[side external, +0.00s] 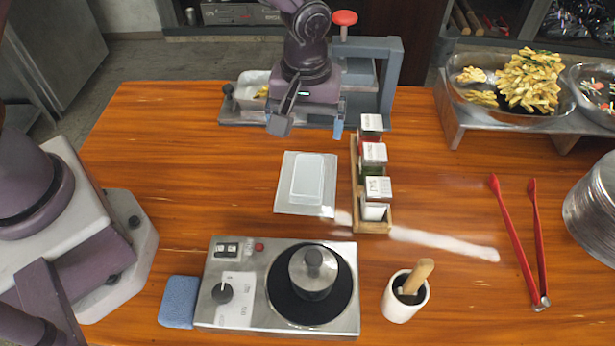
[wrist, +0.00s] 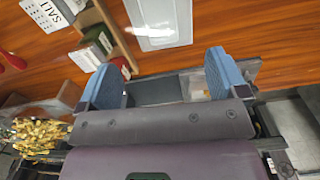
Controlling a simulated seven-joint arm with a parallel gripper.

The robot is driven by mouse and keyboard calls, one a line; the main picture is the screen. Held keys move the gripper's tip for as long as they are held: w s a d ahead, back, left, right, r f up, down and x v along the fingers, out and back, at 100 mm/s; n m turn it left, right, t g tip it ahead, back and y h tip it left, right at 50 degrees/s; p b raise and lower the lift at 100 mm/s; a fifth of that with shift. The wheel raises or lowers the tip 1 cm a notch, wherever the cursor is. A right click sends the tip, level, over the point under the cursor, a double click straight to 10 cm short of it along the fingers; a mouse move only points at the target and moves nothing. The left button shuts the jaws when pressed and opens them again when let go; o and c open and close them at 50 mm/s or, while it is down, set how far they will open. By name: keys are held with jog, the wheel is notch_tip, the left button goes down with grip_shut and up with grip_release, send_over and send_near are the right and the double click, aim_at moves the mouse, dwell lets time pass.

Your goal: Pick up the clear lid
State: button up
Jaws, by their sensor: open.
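The clear lid (side external: 313,180) looks like a pale, see-through flat square with a raised rectangular middle. It lies flat on the wooden table, left of the spice rack. My gripper (side external: 308,126) is behind the lid in the side view, above the table's back part and apart from the lid. In the wrist view, its two blue fingertips (wrist: 163,78) are spread wide with nothing held between them.
A wooden rack (side external: 374,225) of labelled spice shakers stands close right of the lid. A grey press frame (side external: 388,80) stands behind my gripper. A hot plate (side external: 235,285) with a metal weight (side external: 314,268) is in front. Red tongs (side external: 515,235) lie right. Table left of the lid is clear.

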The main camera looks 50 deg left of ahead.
send_over(308, 174)
jog(key=f, duration=0.6)
jog(key=shift+s+f, duration=0.3)
jog(key=shift+f, duration=0.05)
jog(key=shift+w+f, duration=0.15)
jog(key=shift+f, duration=1.4)
jog(key=shift+w+f, duration=0.15)
jog(key=shift+f, duration=1.4)
jog(key=c, duration=1)
